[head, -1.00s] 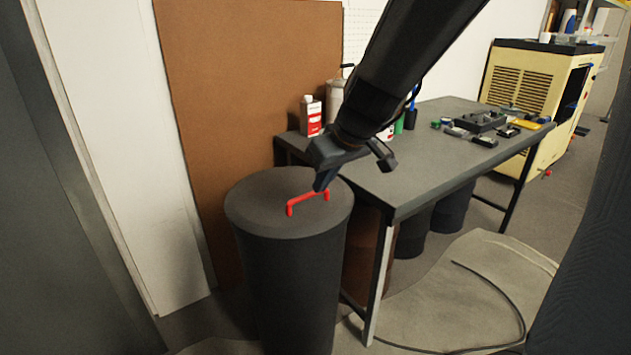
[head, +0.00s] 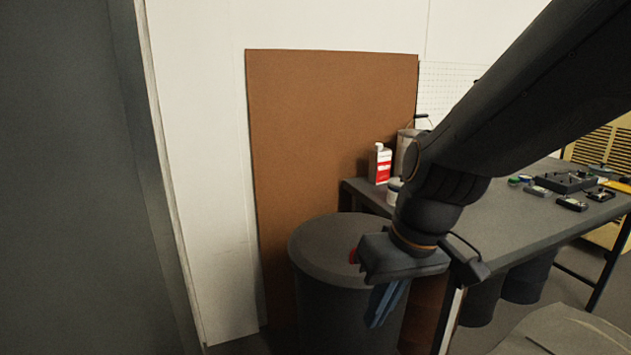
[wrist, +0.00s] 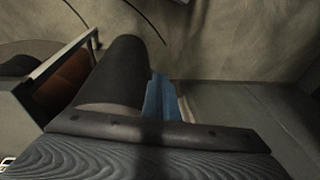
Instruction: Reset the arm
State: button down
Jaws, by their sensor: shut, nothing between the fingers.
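My gripper (head: 385,304) hangs in front of the dark round bin (head: 318,250), its blue fingers pointing down, shut and empty. In the wrist view the blue fingers (wrist: 160,98) are together, with a dark cylinder (wrist: 118,72) beside them that looks like the bin. A red handle (head: 353,256) on the bin lid is mostly hidden behind my gripper. My arm reaches in from the upper right of the head view.
A grey workbench (head: 510,215) stands right of the bin, with a red-and-white can (head: 380,166) and small parts on it. A brown board (head: 310,140) leans on the wall behind. A grey panel (head: 70,180) fills the left.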

jog(key=s+m+g+h+p, duration=0.1)
jog(key=s+g+h, duration=0.1)
jog(key=s, duration=0.4)
jog(key=d+r+m+p, duration=0.2)
jog(key=d+r+p, duration=0.7)
jog(key=p, duration=0.7)
jog(key=shift+w+m, duration=0.15)
jog(key=shift+m, duration=0.15)
